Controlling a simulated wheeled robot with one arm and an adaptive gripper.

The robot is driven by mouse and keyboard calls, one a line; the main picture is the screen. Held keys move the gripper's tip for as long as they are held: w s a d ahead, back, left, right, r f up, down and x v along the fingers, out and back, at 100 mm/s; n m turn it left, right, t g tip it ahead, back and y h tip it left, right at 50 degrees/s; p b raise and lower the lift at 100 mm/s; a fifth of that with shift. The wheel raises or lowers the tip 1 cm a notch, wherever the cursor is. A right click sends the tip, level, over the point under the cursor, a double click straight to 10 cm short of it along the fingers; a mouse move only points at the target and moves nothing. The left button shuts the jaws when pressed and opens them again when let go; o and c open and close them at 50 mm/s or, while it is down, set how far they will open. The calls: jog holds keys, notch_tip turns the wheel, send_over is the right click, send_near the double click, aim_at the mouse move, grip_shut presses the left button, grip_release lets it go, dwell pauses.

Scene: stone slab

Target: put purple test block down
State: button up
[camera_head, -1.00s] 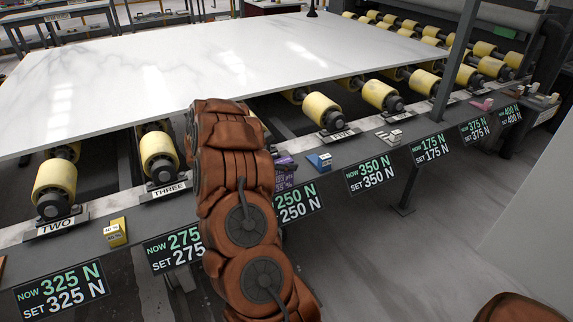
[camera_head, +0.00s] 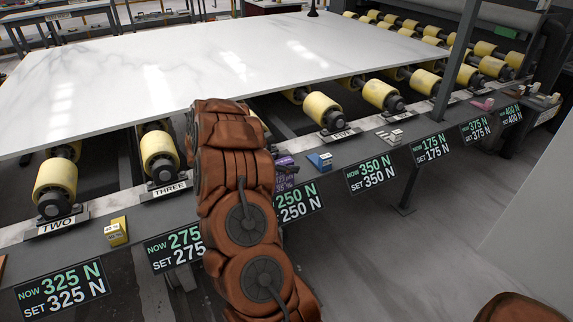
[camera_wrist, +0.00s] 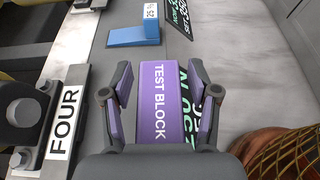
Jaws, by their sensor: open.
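The purple test block (camera_wrist: 157,100) with white "TEST BLOCK" lettering lies between the two fingers of my gripper (camera_wrist: 160,76) in the wrist view. My gripper is open, with one finger on each side of the block. The block appears to lie on the grey rail (camera_wrist: 105,50), beside a lit force display. In the head view my brown-covered arm hides the gripper, and only a small purple part (camera_head: 284,162) shows at its right edge, above the "250 N" display (camera_head: 297,204).
A blue block (camera_head: 320,162) sits farther along the rail, also seen in the wrist view (camera_wrist: 134,35). A yellow block (camera_head: 116,231) lies to the left. The roller plate "FOUR" (camera_wrist: 65,125) is left of the gripper. A white slab (camera_head: 200,65) rests on yellow rollers behind.

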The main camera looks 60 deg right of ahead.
jog(key=v, duration=1.2)
